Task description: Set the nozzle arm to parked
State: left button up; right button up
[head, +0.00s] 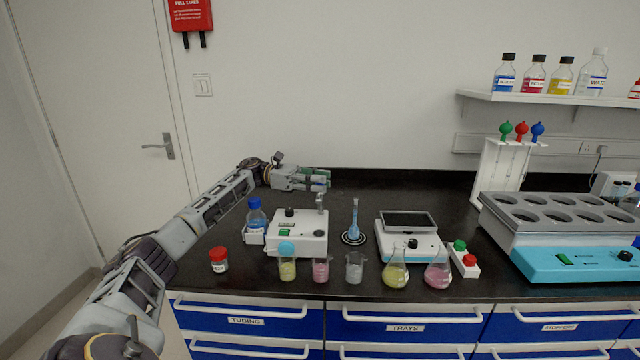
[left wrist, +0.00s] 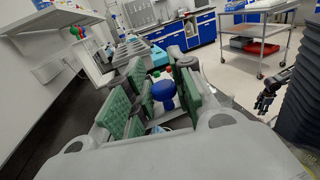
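In the head view a short grey nozzle arm (head: 320,202) stands at the back right of a white box-shaped unit (head: 297,234) with a black knob and a green switch. Its exact setting is too small to read. My left gripper (head: 322,180) is behind and above that unit, pointing right, apart from the nozzle arm. In the left wrist view its green pads (left wrist: 162,98) are apart. A blue rounded top (left wrist: 163,90) shows between them, beyond the fingers; I cannot tell which object it belongs to. My right gripper (left wrist: 265,100) shows small and dark in the left wrist view.
Beakers and flasks, including a pink beaker (head: 321,269), line the front. A balance-like device (head: 408,240) stands further right. The bench's back left is clear.

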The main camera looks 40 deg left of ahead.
pick_arm(q)
jog(key=o, duration=0.3)
jog(key=shift+o, duration=0.2)
jog(key=shift+f, duration=0.1)
pick_arm(e)
jog(key=shift+d, duration=0.1)
pick_arm(q)
jog(key=v, duration=1.2)
dwell(0.5)
notch_tip(320, 180, up, 22)
jog(key=p, duration=2.2)
pick_arm(e)
jog(key=s+d+r, duration=0.2)
jog(key=s, duration=0.8)
jog(key=s+d+r+g, duration=0.1)
jog(key=s+d, duration=0.1)
jog(key=s, duration=0.9)
jog(key=shift+d+r, duration=0.35)
